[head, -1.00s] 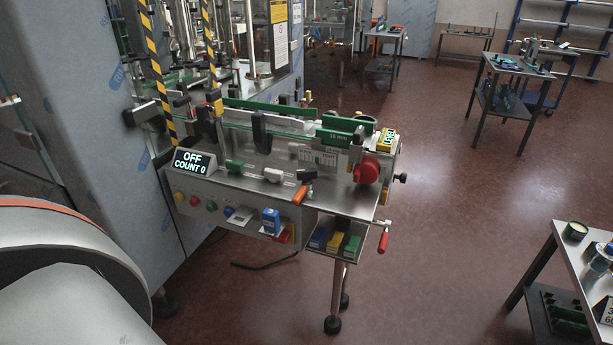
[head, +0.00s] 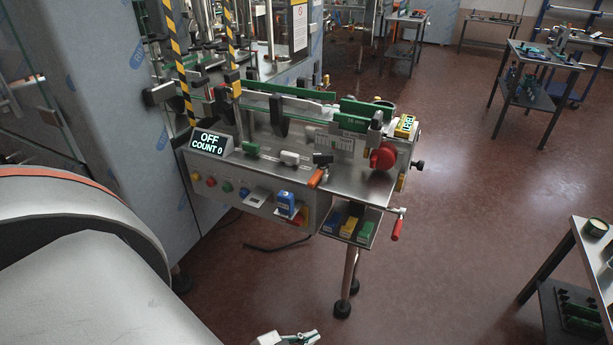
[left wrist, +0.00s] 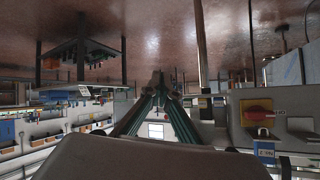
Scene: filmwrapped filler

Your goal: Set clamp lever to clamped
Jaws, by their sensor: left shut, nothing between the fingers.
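A lever with an orange grip (head: 317,177) and a dark pivot sits on the front right of the machine's steel top; it looks like the clamp lever. Its grip points down toward the front edge. A crank with a red handle (head: 398,228) hangs at the machine's right end. My left gripper (head: 304,338) just enters at the bottom edge of the head view, well below and in front of the machine. In the left wrist view its fingers (left wrist: 158,82) are together and empty. My right gripper is not in view.
A display (head: 208,143) reads OFF, COUNT 0. A blue lock (head: 287,204) hangs on the front panel beside coloured buttons. A red knob (head: 383,157) stands right. A side table (head: 590,240) is at far right; floor between is clear.

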